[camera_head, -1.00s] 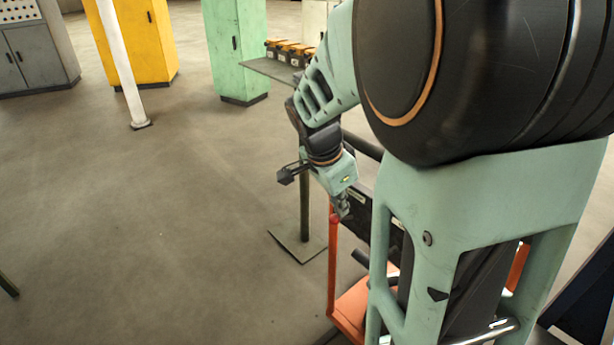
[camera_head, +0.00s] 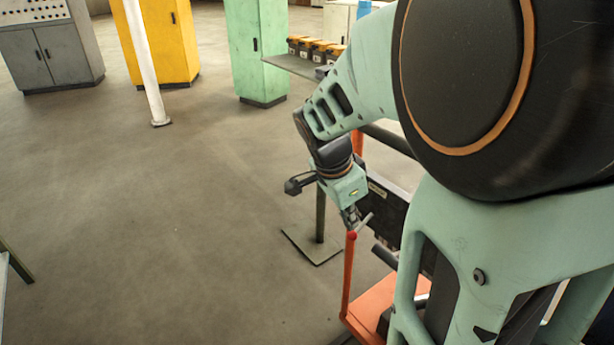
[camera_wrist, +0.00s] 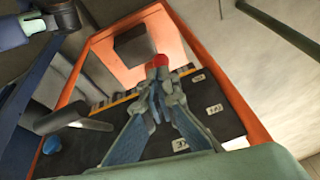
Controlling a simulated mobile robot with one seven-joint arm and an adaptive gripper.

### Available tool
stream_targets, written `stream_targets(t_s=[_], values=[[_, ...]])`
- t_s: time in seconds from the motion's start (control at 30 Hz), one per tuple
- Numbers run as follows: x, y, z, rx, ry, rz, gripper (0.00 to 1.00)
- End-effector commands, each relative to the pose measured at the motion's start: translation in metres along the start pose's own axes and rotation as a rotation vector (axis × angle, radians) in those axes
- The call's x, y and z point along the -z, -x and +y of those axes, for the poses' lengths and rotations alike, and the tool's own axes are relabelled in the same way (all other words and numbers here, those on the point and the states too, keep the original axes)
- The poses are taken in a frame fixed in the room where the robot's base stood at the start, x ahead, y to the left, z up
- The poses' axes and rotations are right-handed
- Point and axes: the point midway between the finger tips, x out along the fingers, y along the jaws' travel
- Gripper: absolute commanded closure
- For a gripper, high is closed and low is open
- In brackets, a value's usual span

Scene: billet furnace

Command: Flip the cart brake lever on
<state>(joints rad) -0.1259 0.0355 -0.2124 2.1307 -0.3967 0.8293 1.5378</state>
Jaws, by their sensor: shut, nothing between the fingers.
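The cart (camera_head: 375,303) has an orange frame and stands at the lower middle of the head view, partly hidden by my arm. Its orange frame (camera_wrist: 247,110) surrounds a dark panel in the wrist view. A red knob (camera_wrist: 158,61), which looks like the brake lever's end, shows just beyond my fingertips; it also shows in the head view (camera_head: 351,236). The lever's shaft is mostly hidden by my fingers. My gripper (camera_wrist: 160,88) is shut and empty, its tips close to the knob; touching cannot be told. In the head view my gripper (camera_head: 351,217) is just above the knob.
A dark post with a square foot plate (camera_head: 312,247) stands beside the cart. A shelf (camera_head: 283,65) with several yellow-black boxes is behind. Green (camera_head: 262,55), yellow (camera_head: 160,40) and grey (camera_head: 50,50) cabinets and a white pole (camera_head: 144,65) stand further back.

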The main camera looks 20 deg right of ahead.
Motion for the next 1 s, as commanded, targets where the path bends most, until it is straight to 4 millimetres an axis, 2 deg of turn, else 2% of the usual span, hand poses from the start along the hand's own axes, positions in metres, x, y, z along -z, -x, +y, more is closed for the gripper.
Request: stream_targets(t_s=[0.37, 1.0], values=[[0.005, 0.015, -0.002, 0.001, 0.0, 0.0, 1.0], [0.006, 0.015, -0.003, 0.001, 0.0, 0.0, 1.0]])
